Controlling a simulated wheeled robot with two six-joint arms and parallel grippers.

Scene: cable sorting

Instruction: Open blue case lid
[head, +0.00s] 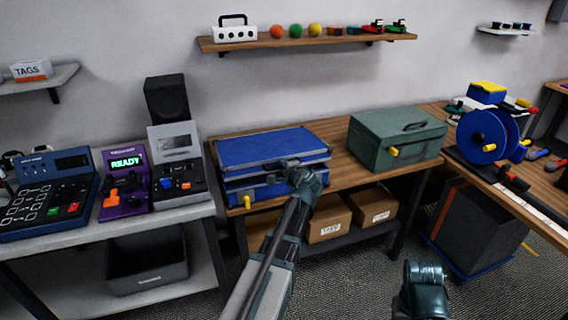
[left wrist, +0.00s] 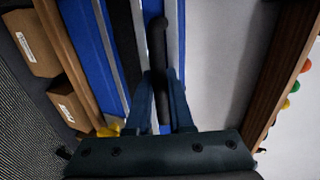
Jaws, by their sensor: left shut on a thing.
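The blue case (head: 262,146) sits on the wooden bench with metal-trimmed edges. A dark band separates its upper lid from its lower body (head: 262,192). A yellow piece (head: 247,202) is on its front left. My left gripper (head: 300,176) is at the case's front right. In the left wrist view the fingers (left wrist: 161,105) are shut on a black handle (left wrist: 157,45) along the blue lid (left wrist: 174,42). The gripper hides part of the case front. My right arm's end (head: 424,276) is low at right, away from the case; its fingers are not clear.
A green case (head: 398,140) stands to the right on the bench, with a gap between. A purple device (head: 124,182) and other devices stand on the left table. A wall shelf (head: 300,41) hangs above. Cardboard boxes (head: 328,220) sit on the lower shelf.

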